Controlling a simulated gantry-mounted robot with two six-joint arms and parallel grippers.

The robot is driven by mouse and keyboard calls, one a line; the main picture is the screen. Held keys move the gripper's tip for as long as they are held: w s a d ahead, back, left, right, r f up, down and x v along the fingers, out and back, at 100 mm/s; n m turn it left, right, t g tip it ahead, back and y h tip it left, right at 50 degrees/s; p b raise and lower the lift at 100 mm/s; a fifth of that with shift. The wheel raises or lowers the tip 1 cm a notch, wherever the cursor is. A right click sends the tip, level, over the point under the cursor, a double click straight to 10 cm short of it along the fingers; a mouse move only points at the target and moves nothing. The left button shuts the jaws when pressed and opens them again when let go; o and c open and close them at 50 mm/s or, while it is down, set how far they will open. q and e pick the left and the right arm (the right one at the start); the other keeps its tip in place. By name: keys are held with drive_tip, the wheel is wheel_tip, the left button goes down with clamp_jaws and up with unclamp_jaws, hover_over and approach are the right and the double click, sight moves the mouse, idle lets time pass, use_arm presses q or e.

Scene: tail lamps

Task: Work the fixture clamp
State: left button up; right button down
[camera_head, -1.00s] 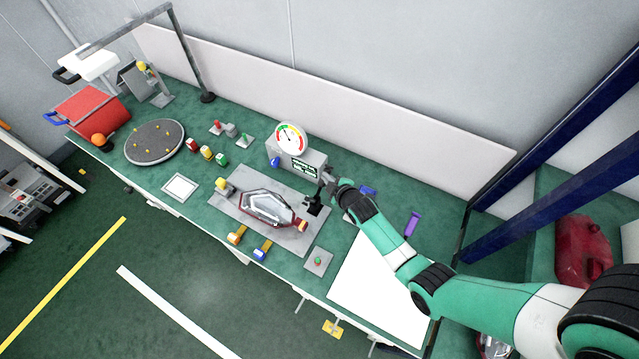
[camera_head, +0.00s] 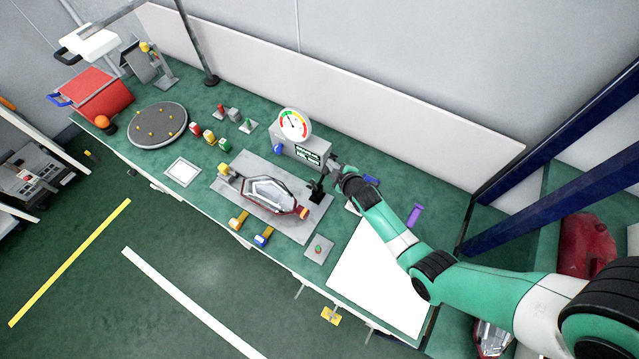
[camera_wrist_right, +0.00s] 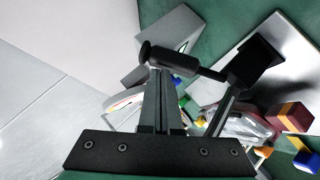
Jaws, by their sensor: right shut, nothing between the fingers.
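The fixture clamp (camera_head: 316,190) is a small black clamp at the right end of the grey fixture plate (camera_head: 240,203), beside the clear, red-edged tail lamp (camera_head: 270,194). In the right wrist view the clamp's black body (camera_wrist_right: 254,63) stands at upper right, and its dark handle (camera_wrist_right: 172,60) reaches left across the fingertips. My right gripper (camera_head: 332,164) is just above and right of the clamp. In the right wrist view its fingers (camera_wrist_right: 160,82) are together and empty, ending at the handle; whether they touch it I cannot tell. My left gripper is not in view.
A gauge box (camera_head: 300,148) with a round dial stands just behind the fixture. A round grey turntable (camera_head: 157,125) and a red bin (camera_head: 92,95) are at left. A green-button pad (camera_head: 318,248) and a white sheet (camera_head: 375,280) lie in front and to the right.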

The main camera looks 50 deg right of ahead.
drive_tip(key=s+a+r+p, duration=0.4)
drive_tip(key=s+r+p, duration=0.3)
drive_tip(key=r, duration=0.2)
drive_tip(key=shift+s+a+r, duration=0.3)
drive_tip(key=shift+a, duration=0.1)
